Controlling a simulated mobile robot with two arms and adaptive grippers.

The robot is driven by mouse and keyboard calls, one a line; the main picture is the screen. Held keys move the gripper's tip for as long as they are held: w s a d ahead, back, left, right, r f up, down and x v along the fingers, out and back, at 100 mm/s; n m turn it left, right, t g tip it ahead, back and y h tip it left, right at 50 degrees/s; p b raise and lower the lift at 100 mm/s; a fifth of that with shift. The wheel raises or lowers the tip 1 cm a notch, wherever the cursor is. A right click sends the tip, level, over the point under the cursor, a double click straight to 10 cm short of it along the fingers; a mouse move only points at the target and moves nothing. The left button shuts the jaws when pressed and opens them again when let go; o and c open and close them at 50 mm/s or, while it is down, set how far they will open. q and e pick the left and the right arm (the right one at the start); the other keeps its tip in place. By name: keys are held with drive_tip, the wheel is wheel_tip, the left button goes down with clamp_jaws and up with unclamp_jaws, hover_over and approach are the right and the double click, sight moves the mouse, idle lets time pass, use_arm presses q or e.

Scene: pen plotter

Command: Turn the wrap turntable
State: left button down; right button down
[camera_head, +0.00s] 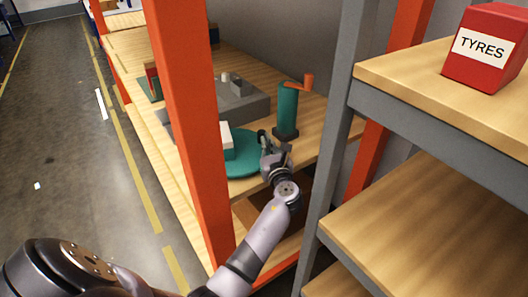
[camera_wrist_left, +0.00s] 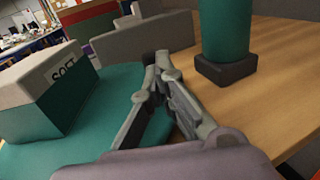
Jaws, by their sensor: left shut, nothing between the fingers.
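The wrap turntable is a flat teal disc (camera_head: 245,166) on the wooden shelf in the head view; it also fills the lower left of the left wrist view (camera_wrist_left: 105,118). A white-and-teal box (camera_wrist_left: 48,92) marked "SOFT" sits on it, partly hidden by the orange post in the head view. My left gripper (camera_head: 264,137) is over the disc's right side. In the left wrist view its fingers (camera_wrist_left: 157,62) come together at the tips with nothing between them, near the disc's rim. I cannot tell whether they touch the disc. My right gripper is not in view.
A teal post with an orange handle (camera_head: 287,108) stands on a dark base right behind the disc. A grey block (camera_head: 242,104) lies farther back. An orange upright (camera_head: 185,110) and a grey upright (camera_head: 337,120) flank my arm. A red "TYRES" box (camera_head: 487,48) stands at right.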

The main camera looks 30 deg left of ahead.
use_arm(q)
drive_tip(key=shift+s+d, duration=0.2)
drive_tip(key=v, duration=0.7)
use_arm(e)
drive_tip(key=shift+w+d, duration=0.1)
